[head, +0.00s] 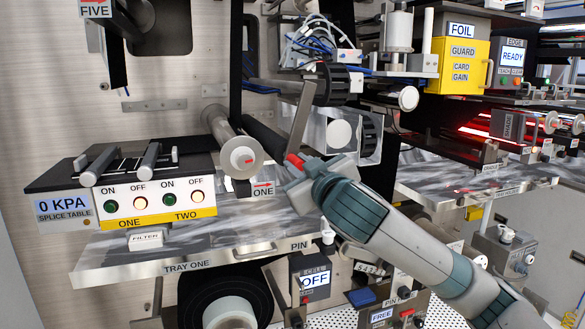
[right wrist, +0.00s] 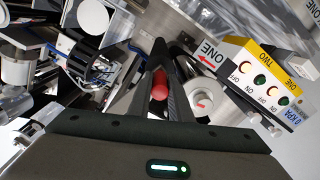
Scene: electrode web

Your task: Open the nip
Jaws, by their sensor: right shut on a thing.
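My right gripper (head: 297,168) comes in from the lower right and is shut on the red end. In the right wrist view the red knob (right wrist: 160,84) shows between the two dark fingers of my right gripper (right wrist: 160,62). My left gripper is not in view.
A large pale roller (head: 238,155) juts out left of the lever, above the ONE label (head: 263,190). The splice table panel (head: 155,203) stands further left. A yellow guard box (head: 462,66) is at upper right.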

